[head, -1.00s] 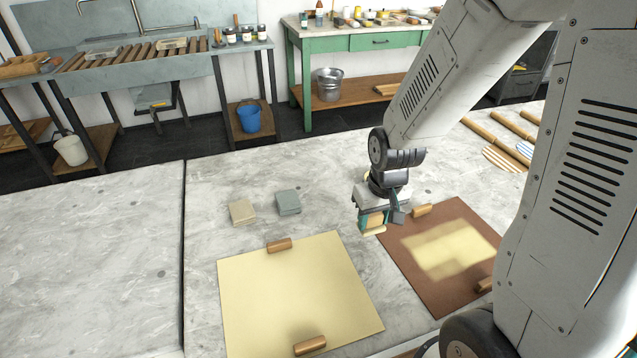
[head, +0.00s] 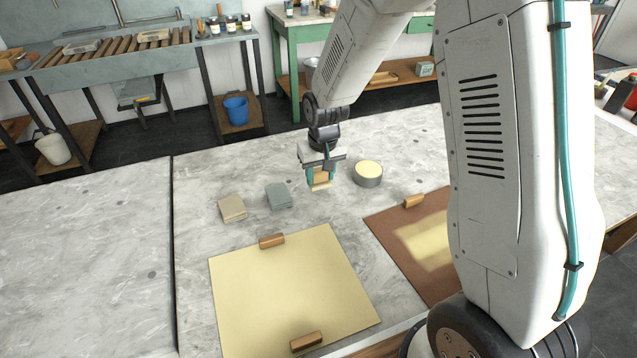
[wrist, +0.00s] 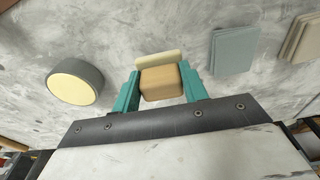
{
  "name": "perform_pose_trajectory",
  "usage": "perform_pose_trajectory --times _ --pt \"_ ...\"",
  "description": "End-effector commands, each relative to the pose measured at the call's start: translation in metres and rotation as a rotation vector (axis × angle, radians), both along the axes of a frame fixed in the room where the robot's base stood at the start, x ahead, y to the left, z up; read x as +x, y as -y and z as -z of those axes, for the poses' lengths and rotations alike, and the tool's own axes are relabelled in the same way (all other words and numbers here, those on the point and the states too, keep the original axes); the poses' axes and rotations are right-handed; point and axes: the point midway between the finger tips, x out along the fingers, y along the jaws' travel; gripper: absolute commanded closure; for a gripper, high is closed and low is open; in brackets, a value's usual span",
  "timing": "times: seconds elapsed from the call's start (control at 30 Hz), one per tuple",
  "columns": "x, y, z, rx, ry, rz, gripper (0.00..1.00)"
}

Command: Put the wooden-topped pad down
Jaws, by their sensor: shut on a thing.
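My gripper (head: 320,178) is shut on the wooden-topped pad (head: 321,183), above the pale stone bench top. The wrist view shows the pad's wooden block (wrist: 161,83) between the two teal fingers, with a cream layer (wrist: 158,58) at its far side. In the head view the pad hangs between a grey-blue stack and a round grey tin. I cannot tell for certain how far its underside is from the stone.
The round tin (head: 368,174) with a cream top stands right of the pad. A grey-blue stack (head: 280,195) and a beige stack (head: 232,207) lie to the left. A cream sheet (head: 290,285) and a brown board (head: 412,235) with a yellow patch lie nearer, with wooden blocks at their edges.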

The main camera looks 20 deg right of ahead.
Motion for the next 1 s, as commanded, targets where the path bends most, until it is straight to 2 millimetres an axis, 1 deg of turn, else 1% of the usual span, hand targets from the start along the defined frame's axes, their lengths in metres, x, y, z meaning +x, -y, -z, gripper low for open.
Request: perform_pose_trajectory --times 0.03,0.2,0.27,0.63,0.67,0.7,0.73,1.0 --pt "0.005 -0.002 0.001 0.0 0.0 -0.001 0.75" --pt "0.004 -0.002 0.028 0.0 -0.004 -0.001 0.75" --pt "0.004 -0.002 0.034 0.0 -0.003 -0.001 0.75" --pt "0.005 -0.002 0.039 0.0 -0.001 -0.002 0.75" --pt "0.005 -0.002 0.038 0.0 0.0 -0.002 0.48" --pt "0.005 -0.002 0.038 0.0 0.0 -0.002 0.37" --pt "0.005 -0.002 0.038 0.0 0.0 -0.002 0.35" --pt "0.005 -0.002 0.037 0.0 0.0 -0.002 0.35"
